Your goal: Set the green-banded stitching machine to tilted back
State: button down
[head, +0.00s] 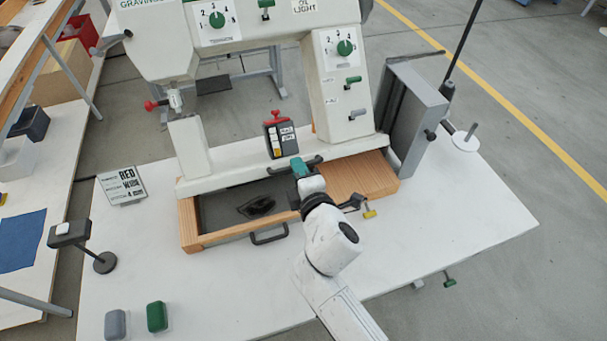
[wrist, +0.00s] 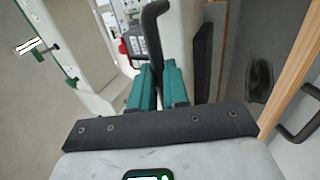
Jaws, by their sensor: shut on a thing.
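The white stitching machine (head: 250,155) with green lettering and green knobs stands over a wooden base (head: 188,225). The dark hollow of the base shows below the bed's front edge, so the bed looks lifted there; I cannot tell its exact angle. A dark bar handle (head: 313,160) sits on the front edge of the bed. My gripper (head: 299,166) has its teal fingers shut on this handle. In the wrist view the handle (wrist: 154,22) runs down between my fingers (wrist: 160,85), which hide its lower part.
A grey panel (head: 412,115) stands at the machine's right side. A red-topped dark box (head: 280,137) is behind the handle. A sign (head: 122,185), a stand with a switch box (head: 70,235), and grey (head: 115,325) and green (head: 157,317) blocks are at left. The table's front right is clear.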

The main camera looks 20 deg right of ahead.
jog(key=shift+w+r, duration=0.45)
jog(key=shift+r, duration=0.3)
jog(key=shift+r+p, duration=0.2)
jog(key=shift+p, duration=0.1)
jog(key=c, duration=1.1)
grip_release()
jog(key=shift+f, duration=0.2)
jog(key=shift+c, duration=0.2)
jog(key=shift+f, duration=0.1)
jog(key=b+v, duration=0.1)
jog(key=v, duration=0.9)
jog(key=shift+s, duration=0.35)
